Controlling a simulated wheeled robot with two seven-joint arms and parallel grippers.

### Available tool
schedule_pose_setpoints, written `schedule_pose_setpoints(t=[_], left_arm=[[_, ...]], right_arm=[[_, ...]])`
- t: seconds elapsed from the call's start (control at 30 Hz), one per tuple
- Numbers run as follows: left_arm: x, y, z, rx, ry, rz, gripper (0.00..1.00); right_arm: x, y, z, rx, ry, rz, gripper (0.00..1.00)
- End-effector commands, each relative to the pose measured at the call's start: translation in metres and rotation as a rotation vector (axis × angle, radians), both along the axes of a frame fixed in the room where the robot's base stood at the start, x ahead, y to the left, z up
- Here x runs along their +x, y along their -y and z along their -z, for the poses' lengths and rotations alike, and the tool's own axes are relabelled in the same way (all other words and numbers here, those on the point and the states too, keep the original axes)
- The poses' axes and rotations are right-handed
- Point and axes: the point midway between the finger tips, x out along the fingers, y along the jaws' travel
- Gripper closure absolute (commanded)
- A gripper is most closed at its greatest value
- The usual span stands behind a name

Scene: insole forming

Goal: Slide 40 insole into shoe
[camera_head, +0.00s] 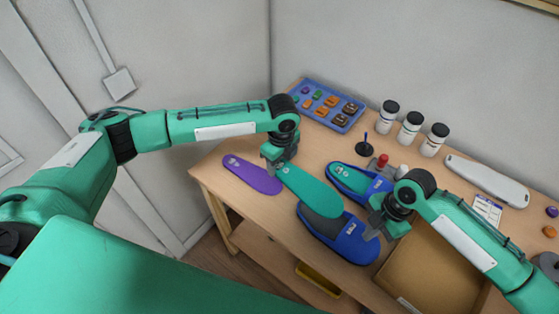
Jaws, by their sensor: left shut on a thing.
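My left gripper (275,163) is shut on the heel-side end of a teal insole (313,193). The insole slants down to the right, and its free end overlaps the opening of the nearer blue shoe (352,245) in this view. I cannot tell whether it touches the shoe. My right gripper (371,235) is at the right side of that shoe, close to its rim; its jaw gap is unclear. A second blue shoe (378,190) lies behind, with a teal insole (346,176) in it. A purple insole (252,174) lies flat on the table at the left.
A blue tray (309,84) with small coloured pieces stands at the back left. Several white bottles (411,128), a black stand (365,149) and a long white object (486,181) are behind. A cardboard box (420,275) is at the front right. The wooden table (225,204) ends nearby.

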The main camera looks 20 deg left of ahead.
Motion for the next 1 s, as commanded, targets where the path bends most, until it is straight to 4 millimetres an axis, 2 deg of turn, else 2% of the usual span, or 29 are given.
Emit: schedule_pose_setpoints(t=[1.0], left_arm=[[0.000,0.000,0.006,0.000,0.000,0.000,0.70]], right_arm=[[0.000,0.000,0.015,0.000,0.000,0.000,1.00]])
